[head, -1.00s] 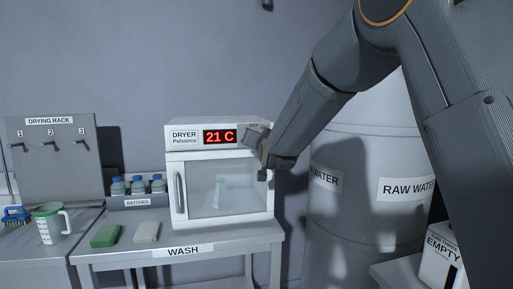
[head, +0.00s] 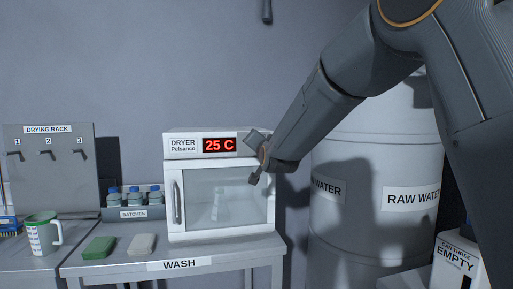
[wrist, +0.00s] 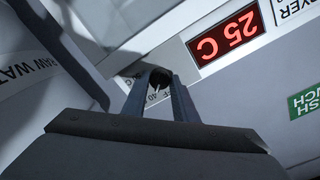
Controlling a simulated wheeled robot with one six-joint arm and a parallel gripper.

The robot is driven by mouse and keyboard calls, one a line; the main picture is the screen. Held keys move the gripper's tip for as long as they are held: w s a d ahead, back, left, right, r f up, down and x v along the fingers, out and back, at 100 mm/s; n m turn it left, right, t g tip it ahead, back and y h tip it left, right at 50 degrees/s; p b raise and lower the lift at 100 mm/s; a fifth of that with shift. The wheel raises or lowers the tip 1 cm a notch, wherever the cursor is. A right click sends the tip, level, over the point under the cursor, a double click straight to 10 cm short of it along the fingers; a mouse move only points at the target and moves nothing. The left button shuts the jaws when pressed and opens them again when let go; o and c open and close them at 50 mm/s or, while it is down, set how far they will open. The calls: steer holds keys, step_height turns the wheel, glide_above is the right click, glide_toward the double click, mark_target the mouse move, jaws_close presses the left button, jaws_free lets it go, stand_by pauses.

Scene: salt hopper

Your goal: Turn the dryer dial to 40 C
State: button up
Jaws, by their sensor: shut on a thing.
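The dryer (head: 185,162) is a white box with a glass door on the wash table. Its red display (head: 219,145) reads 25 C, and the display also shows in the wrist view (wrist: 226,35), tilted and nearly upside down. The dial (wrist: 160,76) is a dark round knob in the wrist view, with partly hidden scale print beside it. My gripper (wrist: 161,82) is shut on the dial, one finger on each side. In the head view my gripper (head: 258,157) is at the dryer's upper right front and hides the dial.
Raw water barrels (head: 345,155) stand close to the right of the dryer. A can marked empty (head: 455,262) is at lower right.

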steer(key=o, duration=1.1)
steer(key=b+v, duration=0.1)
steer(key=v, duration=0.7)
steer(key=shift+b, duration=0.35)
